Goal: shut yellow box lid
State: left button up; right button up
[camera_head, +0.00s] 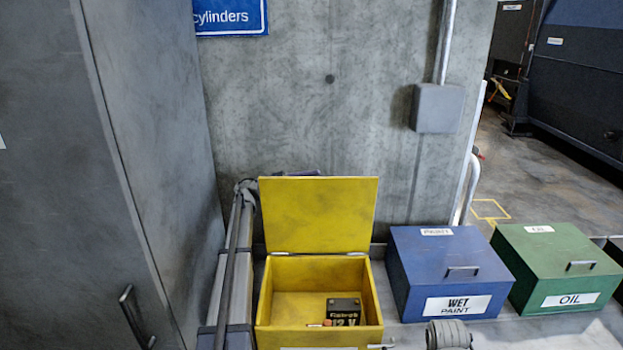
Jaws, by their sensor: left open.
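The yellow box (376,310) stands at the bottom centre, and its front edge is cut off by the picture. Its yellow lid (320,214) stands upright at the back hinge, so the box is open. Inside lies a black 12 V battery (343,311) with a small orange item (322,323) beside it. My left arm reaches up along the left side of the box. My left gripper (248,190) is at the left edge of the lid, partly hidden behind it, and open. I cannot tell whether it touches the lid.
A blue WET PAINT box (420,275) and a green OIL box (540,262), both closed, stand to the right. A grey cabinet (110,180) bounds the left, and a concrete wall (300,110) stands behind.

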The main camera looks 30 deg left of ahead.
pick_arm(q)
jog(key=shift+d, duration=0.2)
grip_shut()
dwell(1.3)
